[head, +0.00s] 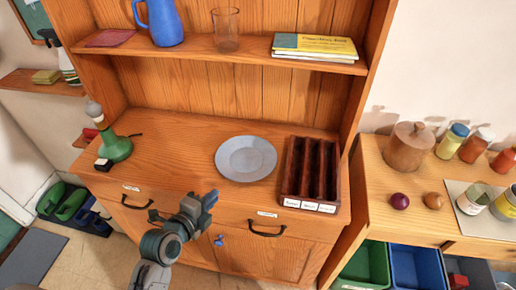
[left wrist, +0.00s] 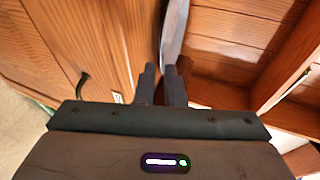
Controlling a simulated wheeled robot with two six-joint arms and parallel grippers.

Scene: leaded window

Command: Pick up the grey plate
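The grey plate (head: 246,158) lies flat on the wooden counter of the hutch, left of the dark cutlery tray. My left gripper (head: 207,198) is in front of the counter, below and left of the plate, apart from it. In the left wrist view the two dark fingers (left wrist: 161,85) stand a little apart with a narrow gap and nothing held between them. The plate (left wrist: 176,30) shows there as a thin pale grey strip beyond the fingers. My right gripper is in neither view.
The dark divided tray (head: 311,172) stands close right of the plate. A green lamp (head: 115,147) stands at the counter's left. A shelf (head: 200,50) with a blue jug (head: 163,22) and a glass (head: 226,30) overhangs the back. The counter left of the plate is clear.

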